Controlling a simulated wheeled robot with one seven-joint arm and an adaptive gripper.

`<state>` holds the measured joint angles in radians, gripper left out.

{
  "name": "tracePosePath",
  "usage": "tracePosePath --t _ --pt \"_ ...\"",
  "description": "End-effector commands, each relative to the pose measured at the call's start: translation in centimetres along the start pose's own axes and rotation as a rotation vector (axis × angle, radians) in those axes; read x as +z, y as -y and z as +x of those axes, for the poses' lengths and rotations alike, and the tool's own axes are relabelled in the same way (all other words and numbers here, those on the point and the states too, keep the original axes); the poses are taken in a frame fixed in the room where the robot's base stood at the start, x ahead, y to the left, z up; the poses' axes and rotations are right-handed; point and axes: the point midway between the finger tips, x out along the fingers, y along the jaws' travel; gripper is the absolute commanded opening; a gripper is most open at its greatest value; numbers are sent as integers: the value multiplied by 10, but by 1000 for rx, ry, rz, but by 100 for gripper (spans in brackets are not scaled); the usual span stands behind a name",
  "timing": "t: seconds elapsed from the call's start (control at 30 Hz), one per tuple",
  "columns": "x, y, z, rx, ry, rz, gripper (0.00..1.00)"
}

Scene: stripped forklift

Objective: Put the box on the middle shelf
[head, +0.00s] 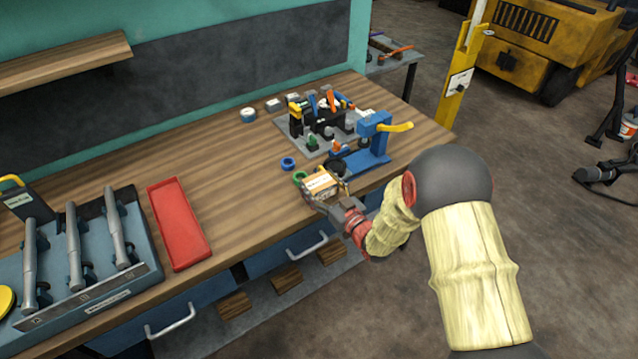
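A small box (319,182) with a white label and orange-brown sides is at the front edge of the wooden workbench. My gripper (324,192) reaches it from the lower right, with its fingers close around the near side of the box. The fingers are small and partly hidden, so I cannot tell whether they press on the box or whether it rests on the bench. A wooden shelf (70,60) is on the wall at the upper left, with nothing seen on it. I cannot tell whether it is the middle one.
On the workbench (225,170) are a blue vise (372,145), a tool board (295,130) with several tools, a red tray (180,222), and a blue rack (150,235) of metal cylinders. A green ring and a blue ring (288,163) lie near the box. A yellow post (463,70) stands at right.

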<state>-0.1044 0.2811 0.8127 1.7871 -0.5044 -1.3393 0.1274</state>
Motion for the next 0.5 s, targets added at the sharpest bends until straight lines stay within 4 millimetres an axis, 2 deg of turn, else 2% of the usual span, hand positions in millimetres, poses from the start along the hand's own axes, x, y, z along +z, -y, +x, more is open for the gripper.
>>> tracePosePath --t 0.27,0.5 --pt "-1 0 0 0 -1 0 85" --pt "-1 0 0 0 -1 0 86"
